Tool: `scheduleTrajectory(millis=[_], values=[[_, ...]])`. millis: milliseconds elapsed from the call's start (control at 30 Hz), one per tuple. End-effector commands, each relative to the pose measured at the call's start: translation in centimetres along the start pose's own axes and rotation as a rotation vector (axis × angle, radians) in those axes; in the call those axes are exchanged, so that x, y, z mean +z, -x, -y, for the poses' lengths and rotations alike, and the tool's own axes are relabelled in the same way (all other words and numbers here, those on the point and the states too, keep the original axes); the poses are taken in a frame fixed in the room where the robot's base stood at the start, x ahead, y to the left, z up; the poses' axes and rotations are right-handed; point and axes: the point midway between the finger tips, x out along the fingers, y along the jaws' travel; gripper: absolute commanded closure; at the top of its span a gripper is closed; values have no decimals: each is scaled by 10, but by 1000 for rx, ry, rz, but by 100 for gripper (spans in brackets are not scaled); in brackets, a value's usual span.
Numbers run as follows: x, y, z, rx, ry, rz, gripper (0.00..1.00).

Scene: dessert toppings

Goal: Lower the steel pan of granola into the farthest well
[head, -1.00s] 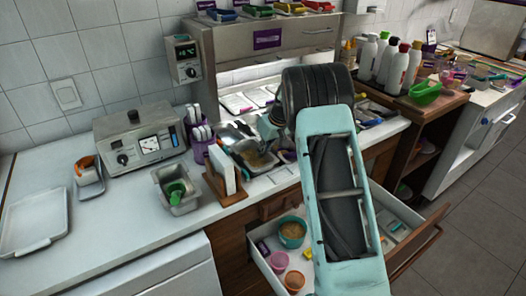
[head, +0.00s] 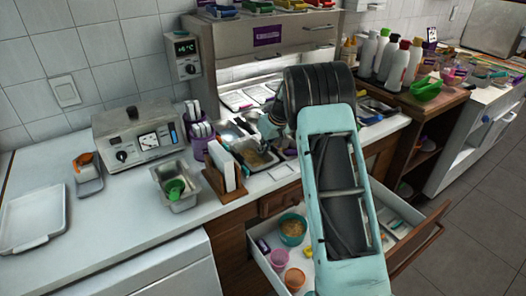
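The steel pan of granola (head: 257,158) is at the counter's topping station, left of my arm, with tan granola visible inside. My gripper (head: 267,138) is at the pan's back right side, pointing down close to its rim. My forearm and wrist hide much of the gripper, so whether its fingers are closed on the rim does not show. I cannot tell whether the pan hangs or rests. Pale compartments (head: 236,100) sit in a row behind, under the steel shelf; which is the farthest well is unclear, as my arm covers part of the station.
A slotted holder with white cards (head: 222,171) and a purple cup of utensils (head: 199,140) stand left of the pan. An open drawer (head: 262,262) with bowls juts out below. The steel shelf (head: 262,40) overhangs the back. Bottles (head: 398,66) stand at right.

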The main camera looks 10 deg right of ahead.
Motion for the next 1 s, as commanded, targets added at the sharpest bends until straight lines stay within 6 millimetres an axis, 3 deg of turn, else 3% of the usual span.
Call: scheduleTrajectory(millis=[1000], values=[[4, -10, -1, 1, -1, -1, 100]])
